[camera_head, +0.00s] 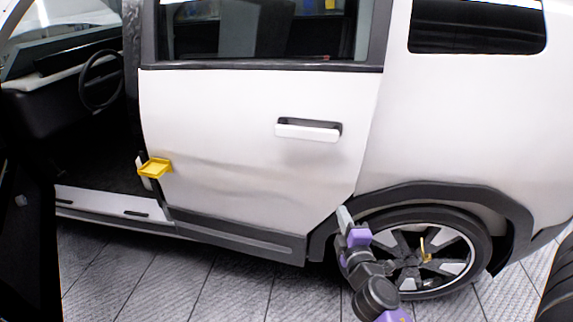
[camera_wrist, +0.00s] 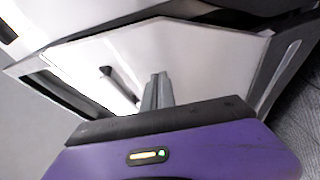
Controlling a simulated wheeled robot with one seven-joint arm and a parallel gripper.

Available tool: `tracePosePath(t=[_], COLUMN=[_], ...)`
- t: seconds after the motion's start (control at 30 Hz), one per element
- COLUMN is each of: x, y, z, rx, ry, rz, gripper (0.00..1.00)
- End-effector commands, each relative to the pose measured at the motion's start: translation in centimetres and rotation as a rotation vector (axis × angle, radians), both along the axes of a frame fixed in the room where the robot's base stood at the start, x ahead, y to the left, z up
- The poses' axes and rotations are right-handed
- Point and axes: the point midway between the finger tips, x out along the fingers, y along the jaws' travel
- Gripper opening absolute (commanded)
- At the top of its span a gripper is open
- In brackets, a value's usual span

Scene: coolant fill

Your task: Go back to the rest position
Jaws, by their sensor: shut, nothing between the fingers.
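My gripper (camera_head: 345,218) is in front of the lower rear corner of the white rear door (camera_head: 240,130), just left of the rear wheel. In the wrist view my gripper (camera_wrist: 158,78) points toward the door (camera_wrist: 210,55), its two grey fingers together with nothing between them. I cannot tell how far the fingertips are from the door panel. My purple and black arm reaches up from the bottom of the head view and covers part of the wheel.
The white car fills the view. Its front doorway (camera_head: 60,150) stands open at the left. A yellow tray-like piece (camera_head: 155,168) juts out by the door's front edge. The rear wheel (camera_head: 455,245) is close behind my arm. Tiled floor (camera_head: 230,285) lies clear along the car.

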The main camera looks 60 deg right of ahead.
Motion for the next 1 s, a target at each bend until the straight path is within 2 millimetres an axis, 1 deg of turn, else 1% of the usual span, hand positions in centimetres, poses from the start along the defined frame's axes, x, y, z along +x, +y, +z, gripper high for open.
tracePosePath(t=[0.2,0.27,0.37,0.47,0.5,0.57,0.6,0.67,0.7,0.77,0.8,0.87,0.9,1.0], x=[0.1,0.5,1.7,2.6,2.9,3.1,3.1,2.9,2.7,2.1,1.6,0.8,0.1,-1.7], y=[0.1,0.3,1.6,4.9,6.8,9.7,11.6,14.4,16.4,19.2,21.0,23.5,25.1,28.7], z=[0.1,0.2,1.4,1.9,1.9,2.0,2.0,2.0,2.1,2.3,2.5,2.7,2.9,3.6], rx=[0.005,0.024,0.074,0.172,0.223,0.301,0.353,0.436,0.493,0.582,0.639,0.728,0.787,0.931], ry=[-0.01,-0.042,-0.138,-0.245,-0.286,-0.339,-0.372,-0.415,-0.444,-0.481,-0.504,-0.534,-0.554,-0.59], rz=[0.004,0.023,0.078,0.175,0.223,0.288,0.33,0.386,0.423,0.471,0.499,0.536,0.556,0.592], gripper=[0.0,0.0,0.0,0.0,0.0,0.0,0.0,0.0,0.0,0.0,0.0,0.0,0.0,0.0])
